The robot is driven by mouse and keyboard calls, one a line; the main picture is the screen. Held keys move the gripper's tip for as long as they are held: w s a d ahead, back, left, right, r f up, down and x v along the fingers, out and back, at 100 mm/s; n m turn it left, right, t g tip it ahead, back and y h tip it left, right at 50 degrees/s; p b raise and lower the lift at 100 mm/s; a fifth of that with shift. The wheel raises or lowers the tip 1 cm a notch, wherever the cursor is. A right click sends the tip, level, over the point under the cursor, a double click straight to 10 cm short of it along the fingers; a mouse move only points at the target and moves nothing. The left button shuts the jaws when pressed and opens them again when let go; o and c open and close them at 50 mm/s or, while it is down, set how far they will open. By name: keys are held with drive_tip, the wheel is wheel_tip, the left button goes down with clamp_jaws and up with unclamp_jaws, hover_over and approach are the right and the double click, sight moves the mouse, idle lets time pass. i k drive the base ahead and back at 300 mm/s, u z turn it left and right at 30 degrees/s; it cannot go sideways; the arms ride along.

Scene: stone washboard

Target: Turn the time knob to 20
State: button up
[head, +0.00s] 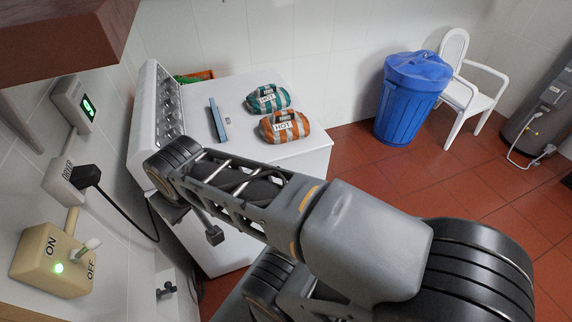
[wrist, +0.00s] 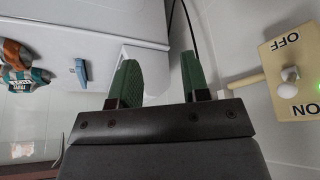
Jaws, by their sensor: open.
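The white machine (head: 255,160) stands against the wall. Its raised control panel (head: 168,108) carries several small round knobs at the left in the head view. I cannot tell which one is the time knob, nor read its marks. My arm crosses in front of the panel's near end in the head view, and my fingers are hard to make out there. In the wrist view my gripper (wrist: 158,64) has two green fingers spread apart with nothing held between them. The machine's white top (wrist: 90,40) shows upside down behind them, and no knob is clear there.
A yellow ON/OFF switch box (head: 55,262) with a lit green light, a black plug (head: 87,177) with its cable and a box with a green display (head: 88,107) are on the left wall. Two HOT packages (head: 285,125) and a blue block (head: 217,120) lie on the machine.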

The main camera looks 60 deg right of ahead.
sight(170, 102)
drive_tip(key=z, duration=1.1)
drive_tip(key=i, duration=0.5)
drive_tip(key=u, duration=0.35)
drive_tip(key=k, duration=0.3)
drive_tip(key=z, duration=0.7)
drive_tip(key=i, duration=0.35)
drive_tip(key=u, duration=0.85)
